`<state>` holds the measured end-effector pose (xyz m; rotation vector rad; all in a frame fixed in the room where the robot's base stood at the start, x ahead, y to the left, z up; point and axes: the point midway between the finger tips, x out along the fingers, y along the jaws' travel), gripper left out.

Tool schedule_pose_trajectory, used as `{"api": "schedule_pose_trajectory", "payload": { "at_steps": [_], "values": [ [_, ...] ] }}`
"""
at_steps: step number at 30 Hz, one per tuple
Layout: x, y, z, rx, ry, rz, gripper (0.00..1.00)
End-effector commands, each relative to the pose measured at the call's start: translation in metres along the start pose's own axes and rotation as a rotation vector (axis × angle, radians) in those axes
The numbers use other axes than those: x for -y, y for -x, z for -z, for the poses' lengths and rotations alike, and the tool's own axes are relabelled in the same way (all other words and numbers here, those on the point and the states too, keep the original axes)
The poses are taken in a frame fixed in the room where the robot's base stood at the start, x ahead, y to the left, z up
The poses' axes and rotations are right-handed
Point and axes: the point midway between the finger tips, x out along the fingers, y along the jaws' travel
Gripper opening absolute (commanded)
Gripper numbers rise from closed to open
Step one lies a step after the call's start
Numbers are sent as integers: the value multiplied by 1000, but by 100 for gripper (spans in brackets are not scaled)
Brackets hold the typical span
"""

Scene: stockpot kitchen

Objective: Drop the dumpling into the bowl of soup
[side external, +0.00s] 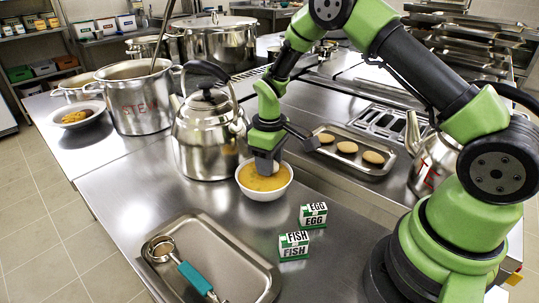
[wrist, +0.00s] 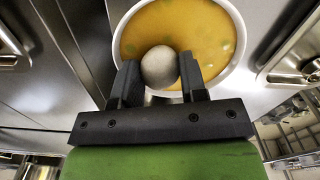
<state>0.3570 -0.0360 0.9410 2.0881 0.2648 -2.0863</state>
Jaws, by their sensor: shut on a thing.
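The bowl of soup (side external: 264,188) is white, with yellow-orange soup in it, and stands on the steel counter right of a kettle. It also fills the top of the wrist view (wrist: 222,35). My gripper (side external: 266,160) points down over the bowl. In the wrist view my gripper (wrist: 160,80) is shut on a pale round dumpling (wrist: 159,66), with one finger on each side of it. The dumpling lies over the soup in that view. It is hidden behind the fingers in the side view, so its exact height above the soup cannot be told.
A large kettle (side external: 207,140) stands close left of the bowl. EGG (side external: 313,215) and FISH (side external: 293,245) boxes stand in front. A tray (side external: 185,225) with a teal-handled scoop (side external: 190,275) lies at front left. A tray of several round patties (side external: 372,176) lies behind right.

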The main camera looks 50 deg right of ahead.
Motion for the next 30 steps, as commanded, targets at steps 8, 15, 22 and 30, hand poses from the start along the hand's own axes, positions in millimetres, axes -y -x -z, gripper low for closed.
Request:
{"api": "schedule_pose_trajectory", "payload": {
  "at_steps": [8, 15, 22, 30],
  "values": [
    [0, 0, 0, 0, 0, 0, 67],
    [0, 0, 0, 0, 0, 0, 69],
    [0, 21, 1, -4, 1, -2, 69],
    [0, 74, 1, -5, -1, -2, 69]
  ]
}}
